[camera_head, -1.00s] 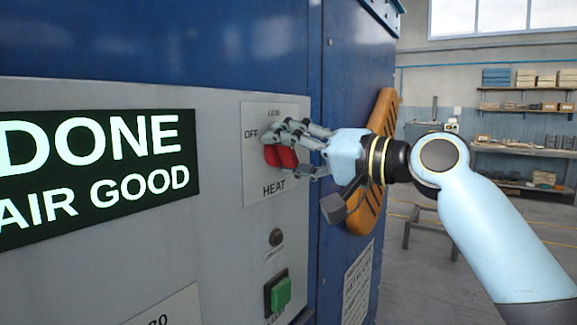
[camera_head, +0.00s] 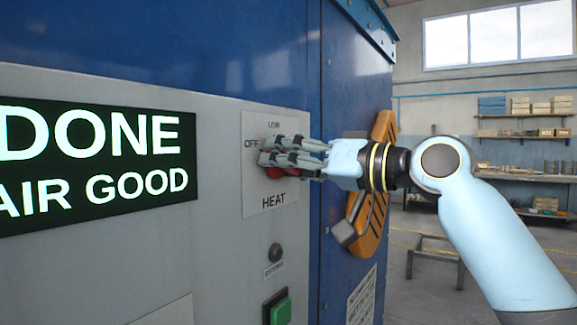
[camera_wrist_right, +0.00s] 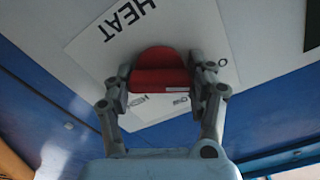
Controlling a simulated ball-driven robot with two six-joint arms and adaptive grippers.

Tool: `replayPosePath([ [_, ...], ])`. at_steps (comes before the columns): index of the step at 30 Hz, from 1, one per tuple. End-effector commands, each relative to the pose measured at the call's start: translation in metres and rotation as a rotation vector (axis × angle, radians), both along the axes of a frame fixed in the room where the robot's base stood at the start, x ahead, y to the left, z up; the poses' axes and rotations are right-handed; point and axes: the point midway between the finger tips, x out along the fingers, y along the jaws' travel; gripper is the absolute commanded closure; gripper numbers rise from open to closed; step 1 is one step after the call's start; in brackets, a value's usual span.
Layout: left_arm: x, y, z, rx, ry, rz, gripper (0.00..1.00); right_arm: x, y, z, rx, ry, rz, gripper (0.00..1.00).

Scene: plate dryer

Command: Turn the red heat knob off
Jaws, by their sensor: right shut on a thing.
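The red heat knob (camera_head: 275,173) is on a white label plate (camera_head: 265,202) on the grey control panel. OFF is printed at the plate's left, a word like LOW at its top and HEAT below. My right gripper (camera_head: 268,151) reaches in from the right, and its fingers hide most of the knob in the head view. In the right wrist view, the red knob (camera_wrist_right: 160,72) sits between the two fingers of my right gripper (camera_wrist_right: 161,84), which is shut on it. The knob's pointing direction is hard to tell. My left gripper is not in view.
A dark display (camera_head: 95,160) reads DONE and AIR GOOD. Below the knob are a small dark round control (camera_head: 275,252) and a green button (camera_head: 281,311). An orange slotted part (camera_head: 372,212) is on the blue cabinet side behind my gripper. Shelves stand far back right.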

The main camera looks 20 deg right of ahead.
Motion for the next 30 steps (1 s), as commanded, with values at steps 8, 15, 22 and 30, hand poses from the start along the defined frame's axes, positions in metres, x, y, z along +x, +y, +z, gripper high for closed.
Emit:
replayPosePath([
  [8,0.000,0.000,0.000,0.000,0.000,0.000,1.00,0.000,0.000,-0.004,-0.007,0.009,0.001,0.76],
  [15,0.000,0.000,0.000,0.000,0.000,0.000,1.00,0.000,0.000,-0.003,-0.004,0.005,0.000,0.19],
  [22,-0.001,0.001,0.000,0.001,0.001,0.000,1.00,0.000,0.000,-0.001,-0.003,0.002,0.000,0.19],
  [30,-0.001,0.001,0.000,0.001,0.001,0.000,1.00,-0.020,-0.017,-0.003,-0.010,0.003,-0.003,0.19],
])
